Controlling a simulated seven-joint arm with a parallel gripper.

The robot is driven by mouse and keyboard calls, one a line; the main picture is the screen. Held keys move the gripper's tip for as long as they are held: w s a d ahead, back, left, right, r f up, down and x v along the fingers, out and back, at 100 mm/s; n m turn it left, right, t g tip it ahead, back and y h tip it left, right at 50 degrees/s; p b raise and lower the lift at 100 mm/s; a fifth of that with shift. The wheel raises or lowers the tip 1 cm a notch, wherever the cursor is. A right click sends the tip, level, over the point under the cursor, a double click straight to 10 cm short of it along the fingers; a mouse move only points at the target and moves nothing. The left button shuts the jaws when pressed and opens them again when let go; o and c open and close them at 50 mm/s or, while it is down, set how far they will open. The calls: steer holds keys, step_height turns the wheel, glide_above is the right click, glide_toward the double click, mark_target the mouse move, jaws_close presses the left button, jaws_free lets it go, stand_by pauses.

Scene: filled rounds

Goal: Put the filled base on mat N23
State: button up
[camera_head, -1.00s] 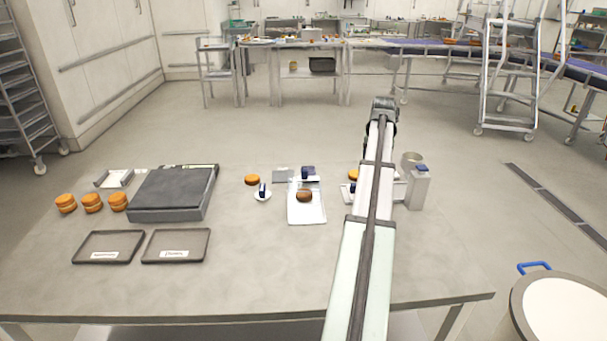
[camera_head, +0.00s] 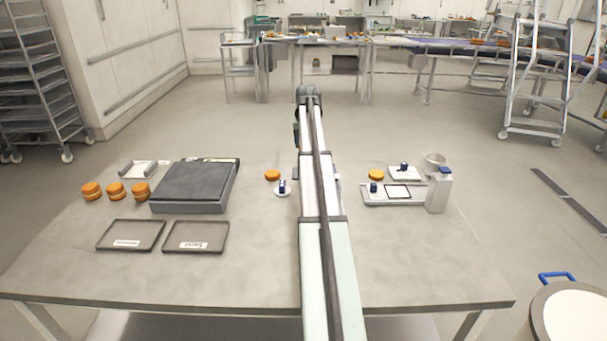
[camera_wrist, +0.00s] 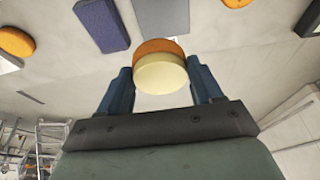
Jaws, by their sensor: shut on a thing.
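My gripper (camera_wrist: 163,88) is shut on a round with an orange-brown layer and a pale cream layer, the filled base (camera_wrist: 163,70). A blue finger stands on each side of it. In the head view my arm hides my gripper and the filled base. I cannot read any N23 label. A white square with a dark outline (camera_head: 398,191) lies on a grey device at the right of the table; I cannot tell whether it is mat N23. In the wrist view a blue block (camera_wrist: 101,24) and a grey slab (camera_wrist: 161,15) lie beyond the round.
A dark-topped block (camera_head: 197,183), two dark labelled trays (camera_head: 131,222) (camera_head: 196,223) and several stacked orange rounds (camera_head: 115,188) are on the left. The front right table is clear.

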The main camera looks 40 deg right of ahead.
steer(key=shift+w+a, duration=0.2)
steer(key=shift+w, duration=0.2)
steer(key=shift+w+a+f, duration=0.1)
steer(key=shift+f, duration=4.9)
steer(key=shift+f, duration=0.1)
steer(key=o, duration=0.7)
steer(key=v, duration=1.2)
